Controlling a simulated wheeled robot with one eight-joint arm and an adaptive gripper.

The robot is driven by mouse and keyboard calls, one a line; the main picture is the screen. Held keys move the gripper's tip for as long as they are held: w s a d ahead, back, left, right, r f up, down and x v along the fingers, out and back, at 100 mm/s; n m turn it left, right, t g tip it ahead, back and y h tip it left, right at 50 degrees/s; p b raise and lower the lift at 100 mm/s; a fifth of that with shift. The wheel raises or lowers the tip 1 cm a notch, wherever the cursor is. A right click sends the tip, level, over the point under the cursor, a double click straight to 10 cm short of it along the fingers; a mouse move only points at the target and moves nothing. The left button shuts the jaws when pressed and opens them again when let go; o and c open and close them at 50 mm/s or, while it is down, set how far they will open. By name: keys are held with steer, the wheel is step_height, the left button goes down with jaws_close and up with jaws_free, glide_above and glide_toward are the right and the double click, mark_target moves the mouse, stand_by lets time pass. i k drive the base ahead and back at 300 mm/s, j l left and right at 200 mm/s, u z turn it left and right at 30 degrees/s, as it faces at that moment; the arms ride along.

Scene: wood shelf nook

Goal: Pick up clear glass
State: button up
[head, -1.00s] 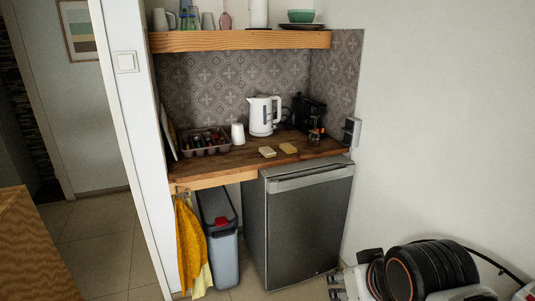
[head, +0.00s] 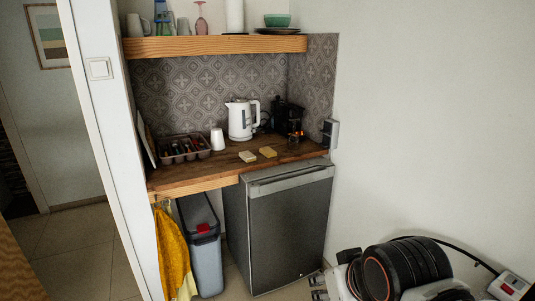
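A small see-through glass (head: 293,141) seems to stand on the wooden counter, in front of the black coffee machine (head: 287,117); it is small and dark here, with an orange glint near it. Another greyish, glass-like tumbler (head: 183,25) stands on the upper shelf; I cannot tell whether it is clear. My gripper (head: 317,287) shows partly at the bottom, low in front of the fridge's right side, far from the counter. Its fingers are too small and cut off to tell open from shut. I see nothing held in it.
Below are a fridge (head: 285,230), a bin (head: 205,255) and a yellow cloth (head: 173,255).

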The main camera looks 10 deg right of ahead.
mark_target(168, 27)
steer(key=i+j, duration=0.35)
steer(key=i, duration=0.15)
steer(key=i+j, duration=0.35)
steer(key=i, duration=0.2)
steer(key=i+j+u, duration=0.1)
steer(key=i+j, duration=0.3)
steer(key=i, duration=0.1)
